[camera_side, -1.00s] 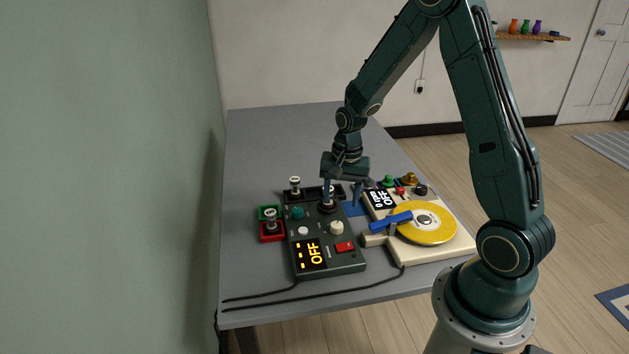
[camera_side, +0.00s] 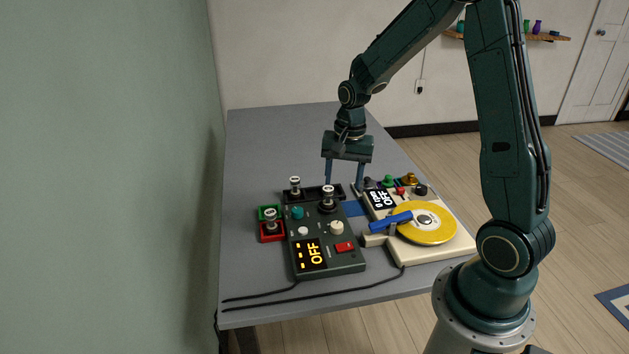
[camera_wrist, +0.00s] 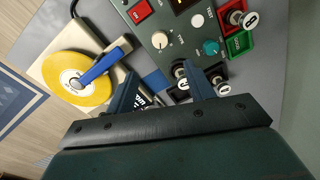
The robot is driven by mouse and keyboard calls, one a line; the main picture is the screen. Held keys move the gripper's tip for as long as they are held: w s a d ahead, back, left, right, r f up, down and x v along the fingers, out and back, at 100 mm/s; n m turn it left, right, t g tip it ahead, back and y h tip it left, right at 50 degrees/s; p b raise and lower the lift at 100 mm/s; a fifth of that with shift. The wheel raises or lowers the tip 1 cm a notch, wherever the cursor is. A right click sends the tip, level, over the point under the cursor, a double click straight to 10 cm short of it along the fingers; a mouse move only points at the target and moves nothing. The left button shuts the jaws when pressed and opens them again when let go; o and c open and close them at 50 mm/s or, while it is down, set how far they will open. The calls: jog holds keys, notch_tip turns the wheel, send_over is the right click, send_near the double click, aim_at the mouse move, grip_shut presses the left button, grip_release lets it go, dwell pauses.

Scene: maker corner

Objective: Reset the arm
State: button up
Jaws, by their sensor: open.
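My gripper (camera_side: 343,184) is open and empty in the side view, raised above the back of the dark control box (camera_side: 335,262). A knobbed silver-and-black piece (camera_side: 328,198) stands upright at the back of that box, below and apart from the fingers. In the wrist view my gripper (camera_wrist: 160,80) shows two spread blue fingers, with the knobbed piece (camera_wrist: 182,82) showing beside one finger.
A cream turntable device (camera_side: 455,248) with a yellow disc (camera_side: 428,226) and blue arm (camera_side: 390,222) stands at right. A red tray (camera_side: 272,237) and green tray (camera_side: 266,212) are at left. A black tray (camera_side: 308,195) lies behind. The table's back (camera_side: 285,135) is clear.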

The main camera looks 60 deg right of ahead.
jog(key=s+a+r+n+t, duration=0.2)
jog(key=s+a+r+n, duration=0.4)
jog(key=s+r, duration=0.3)
jog(key=s+a+r+n+t, duration=0.3)
jog(key=s+a+r+n, duration=0.3)
jog(key=s+a+r, duration=0.1)
jog(key=shift+s+a+r+n, duration=0.2)
jog(key=shift+s+r+n, duration=0.2)
jog(key=shift+s+r, duration=0.6)
dwell(0.5)
